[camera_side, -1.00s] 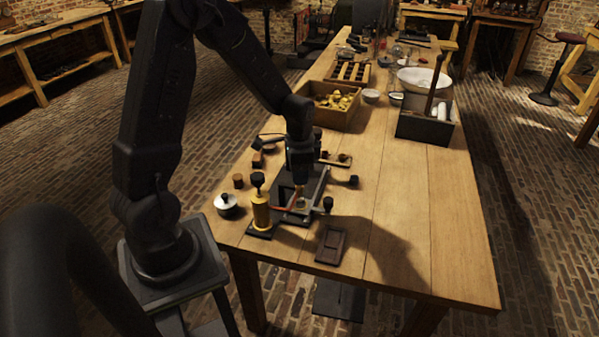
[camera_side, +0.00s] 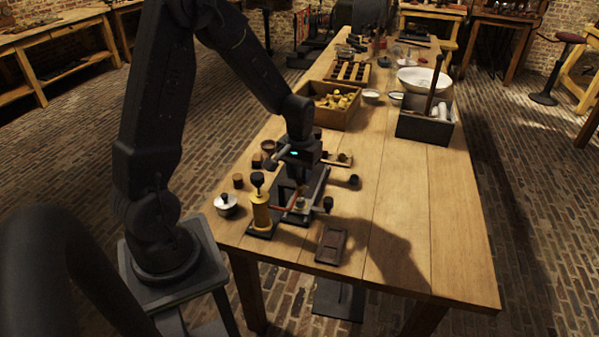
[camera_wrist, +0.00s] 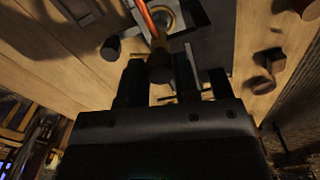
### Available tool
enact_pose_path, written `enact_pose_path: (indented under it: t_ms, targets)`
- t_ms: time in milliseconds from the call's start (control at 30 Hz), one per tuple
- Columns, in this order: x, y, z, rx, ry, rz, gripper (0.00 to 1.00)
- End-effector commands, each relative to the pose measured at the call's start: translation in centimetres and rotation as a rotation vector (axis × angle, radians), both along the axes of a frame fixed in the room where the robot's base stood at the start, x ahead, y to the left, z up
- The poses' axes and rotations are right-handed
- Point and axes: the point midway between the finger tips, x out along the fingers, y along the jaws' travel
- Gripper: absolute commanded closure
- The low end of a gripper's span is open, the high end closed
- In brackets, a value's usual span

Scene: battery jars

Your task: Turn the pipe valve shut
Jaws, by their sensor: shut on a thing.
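My gripper (camera_side: 297,184) points down over a dark metal apparatus (camera_side: 312,197) near the front left of the table. In the wrist view its two fingers (camera_wrist: 160,72) are closed around a dark knob-like valve handle (camera_wrist: 160,67). A brass part (camera_wrist: 160,43) shows just beyond the handle, in line with an orange pipe (camera_wrist: 147,18). The pipe also shows in the side view (camera_side: 284,207), between the apparatus and an upright brass cylinder (camera_side: 261,212) with a black knob on top. In the side view, the gripper hides the handle.
A black knob (camera_side: 328,204) sticks out at the apparatus's right. A dark tray (camera_side: 331,243) lies in front; a lidded pot (camera_side: 226,204) stands left. A wooden box (camera_side: 333,118) with yellow pieces and a dark box (camera_side: 423,131) stand behind. The table's right side is clear.

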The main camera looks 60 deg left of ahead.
Motion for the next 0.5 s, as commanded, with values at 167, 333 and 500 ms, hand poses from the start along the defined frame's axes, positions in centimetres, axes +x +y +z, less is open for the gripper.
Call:
enact_pose_path:
  t_ms: [167, 333, 500]
  targets:
    - [-0.04, -0.03, -0.05, 0.000, 0.002, 0.147, 0.94]
    - [-0.04, -0.04, -0.05, 0.000, 0.002, 0.261, 0.94]
    - [-0.04, -0.04, -0.06, 0.000, 0.002, 0.340, 0.94]
